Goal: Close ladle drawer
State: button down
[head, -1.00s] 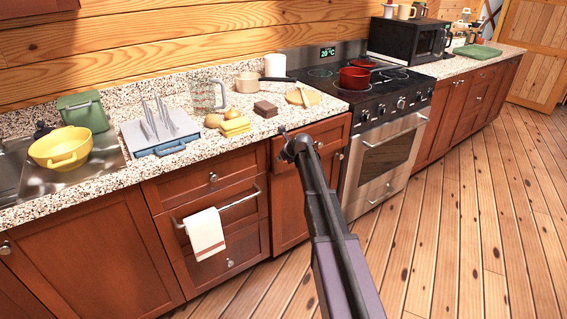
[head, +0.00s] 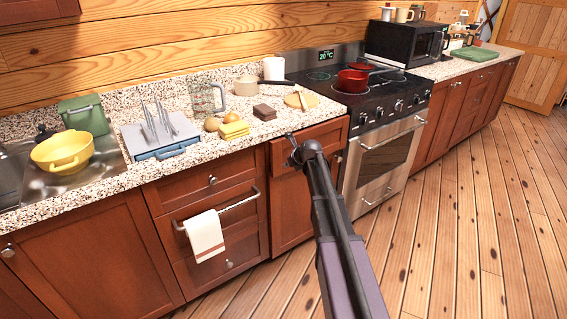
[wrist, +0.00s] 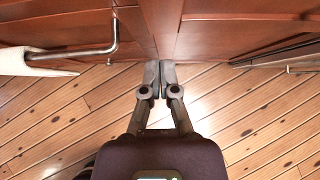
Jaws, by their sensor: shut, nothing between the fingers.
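The top drawer (head: 332,136) of the red-brown cabinet beside the stove has its front just behind my gripper. No label or ladle shows. My gripper (head: 291,138) is at the left part of this drawer front, just below the counter edge. In the wrist view my gripper (wrist: 158,70) is shut and empty, its fingertips close to the cabinet fronts; contact is unclear.
A bar handle (head: 232,203) with a white towel (head: 205,236) sticks out left of my gripper. The stove (head: 383,160) with its oven handle stands to the right. The wooden floor (head: 460,220) is clear.

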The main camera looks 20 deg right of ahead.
jog(key=p+v, duration=0.4)
jog(key=v, duration=0.4)
jog(key=shift+p, duration=0.4)
jog(key=s+a+f+n+g+h, duration=0.1)
jog(key=s+a+n, duration=0.3)
jog(key=s+n, duration=0.6)
jog(key=s+a+f+n+g+h, duration=0.1)
jog(key=s+a+n+g, duration=0.3)
jog(key=s+n, duration=0.7)
jog(key=s+a+f+n+g+h, duration=0.1)
jog(key=s+a+f+n+g, duration=0.2)
jog(key=s+n, duration=0.7)
jog(key=shift+s+a+f+n, duration=0.3)
jog(key=shift+a+n, duration=0.2)
jog(key=shift+a, duration=0.3)
jog(key=shift+s, duration=0.1)
